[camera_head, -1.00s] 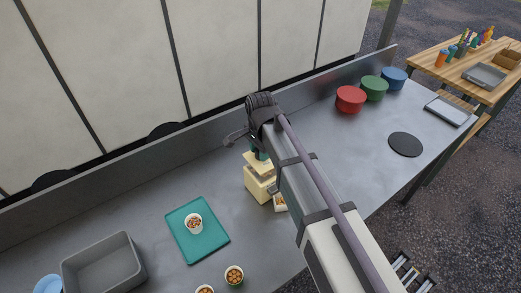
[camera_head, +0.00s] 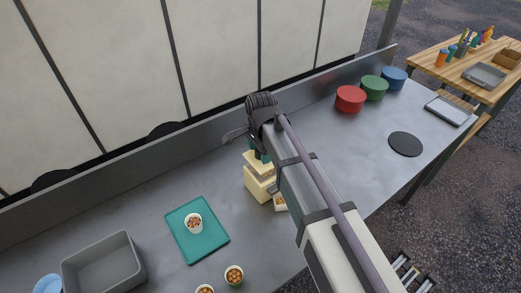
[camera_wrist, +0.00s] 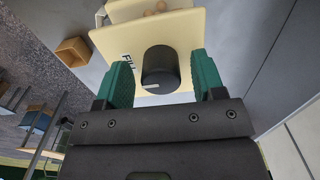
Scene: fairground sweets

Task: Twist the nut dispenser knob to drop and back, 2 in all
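The cream nut dispenser (camera_head: 258,189) stands on the grey counter, partly hidden by my arm in the head view. In the wrist view its front plate (camera_wrist: 112,42) carries a round black knob (camera_wrist: 160,64) with a white mark at its lower left, near lettering that begins "FIL". My gripper (camera_wrist: 161,70) has its green fingers on either side of the knob, with a narrow gap visible on each side. In the head view my gripper (camera_head: 259,154) is at the dispenser's top, mostly hidden. A small tray with nuts (camera_head: 280,201) sits at the dispenser's base.
A teal mat (camera_head: 207,246) bears a cup of nuts (camera_head: 194,222). More filled cups (camera_head: 234,275) stand at the front edge. A grey bin (camera_head: 105,268) is at left. Red (camera_head: 350,98), green and blue round tins stand at the back right. A wall runs behind the counter.

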